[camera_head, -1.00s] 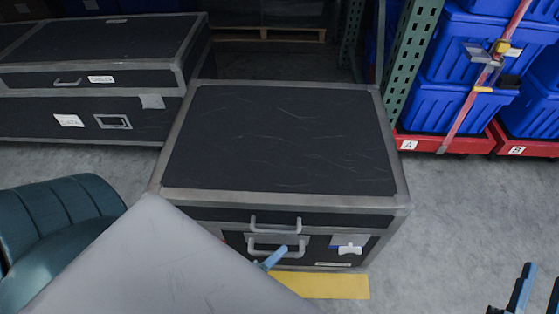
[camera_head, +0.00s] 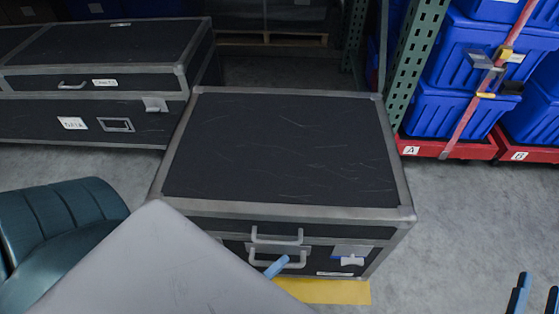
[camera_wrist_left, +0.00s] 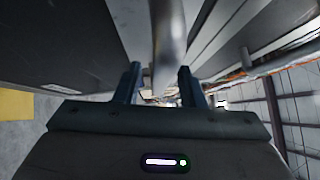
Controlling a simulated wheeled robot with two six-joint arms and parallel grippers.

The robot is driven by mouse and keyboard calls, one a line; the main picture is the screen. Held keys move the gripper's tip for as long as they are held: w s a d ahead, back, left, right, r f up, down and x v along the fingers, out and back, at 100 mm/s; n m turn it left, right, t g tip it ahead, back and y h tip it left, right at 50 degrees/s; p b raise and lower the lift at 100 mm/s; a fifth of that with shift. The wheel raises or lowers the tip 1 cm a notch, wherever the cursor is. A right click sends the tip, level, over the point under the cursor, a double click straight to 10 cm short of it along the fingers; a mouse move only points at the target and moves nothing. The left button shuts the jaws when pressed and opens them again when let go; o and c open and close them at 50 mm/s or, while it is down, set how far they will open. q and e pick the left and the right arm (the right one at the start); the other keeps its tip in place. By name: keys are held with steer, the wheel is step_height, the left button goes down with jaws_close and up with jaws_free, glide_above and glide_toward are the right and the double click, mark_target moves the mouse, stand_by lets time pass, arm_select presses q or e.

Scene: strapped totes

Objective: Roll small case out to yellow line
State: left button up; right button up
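The small case (camera_head: 290,145) is a dark box with grey metal edges, standing in the middle of the head view. Its front carries two grey handles and a white latch (camera_head: 352,261). My left gripper (camera_head: 276,266) is at the lower handle (camera_head: 292,266); one blue finger shows there, and my grey arm hides the case's lower left front. The yellow line (camera_head: 335,291) lies at the case's front foot, partly hidden. My right gripper (camera_head: 537,298) is open and empty, lower right.
A long dark case (camera_head: 100,90) stands to the left behind. A green rack post (camera_head: 411,65) rises behind the right side. Blue totes (camera_head: 455,110) with a strap stand on red bases (camera_head: 440,150) at the right. The grey floor right of the case is clear.

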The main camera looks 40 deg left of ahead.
arm_select(q)
steer(key=v, duration=1.1)
steer(key=shift+w, duration=0.1)
